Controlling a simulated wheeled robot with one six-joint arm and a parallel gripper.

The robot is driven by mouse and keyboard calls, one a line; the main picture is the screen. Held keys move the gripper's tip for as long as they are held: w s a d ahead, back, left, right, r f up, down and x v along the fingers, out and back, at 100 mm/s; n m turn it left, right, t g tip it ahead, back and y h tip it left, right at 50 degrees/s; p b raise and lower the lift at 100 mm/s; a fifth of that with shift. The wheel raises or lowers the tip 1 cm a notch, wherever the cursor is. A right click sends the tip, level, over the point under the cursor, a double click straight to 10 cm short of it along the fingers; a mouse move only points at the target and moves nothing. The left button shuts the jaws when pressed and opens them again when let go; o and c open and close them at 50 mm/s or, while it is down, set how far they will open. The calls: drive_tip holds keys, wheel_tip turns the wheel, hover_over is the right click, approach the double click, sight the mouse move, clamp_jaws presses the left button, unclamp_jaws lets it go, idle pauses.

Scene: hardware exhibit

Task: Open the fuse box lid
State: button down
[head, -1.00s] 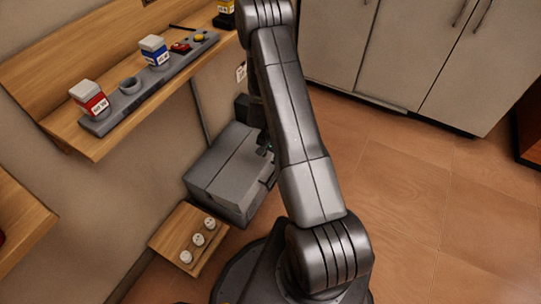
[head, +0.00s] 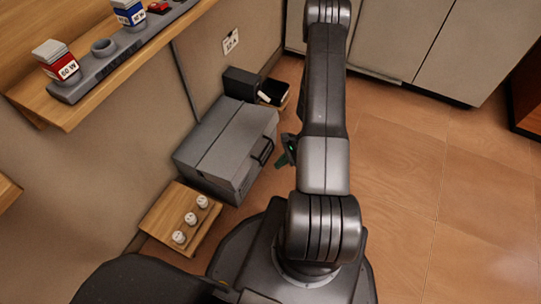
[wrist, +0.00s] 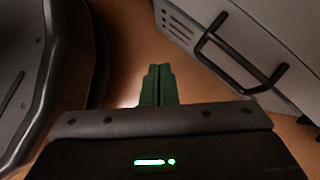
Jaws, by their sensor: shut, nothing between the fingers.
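The grey fuse box (head: 212,165) sits low against the wall in the head view, with its lid (head: 222,130) lying closed. A dark bar handle (head: 263,152) is on its right-hand front side. In the wrist view the handle (wrist: 237,55) shows large at the upper right, on the grey box face (wrist: 275,30). My gripper (head: 283,158) is just right of the handle in the head view, apart from it. In the wrist view its green fingers (wrist: 159,80) are together and empty, pointing over the floor left of the handle.
A wooden board with several white knobs (head: 191,218) is in front of the box. A dark open container (head: 273,92) stands behind it. A wooden shelf (head: 60,112) with a grey rack is above left. The floor (head: 400,190) at right is clear.

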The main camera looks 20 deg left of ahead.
wheel_tip(320, 180, down, 3)
drive_tip(key=w+m+t+y+b, duration=0.1)
drive_tip(key=m+y+b, duration=0.1)
drive_tip(key=m+y, duration=0.2)
drive_tip(key=m+t+y+b, duration=0.2)
drive_tip(key=m+t+y, duration=0.2)
drive_tip(key=m+t, duration=0.1)
approach(259, 151)
drive_tip(key=b+x, duration=0.2)
drive_tip(key=x, duration=0.2)
drive_tip(key=shift+w, duration=0.2)
drive_tip(key=shift+r, duration=0.4)
idle(1.5)
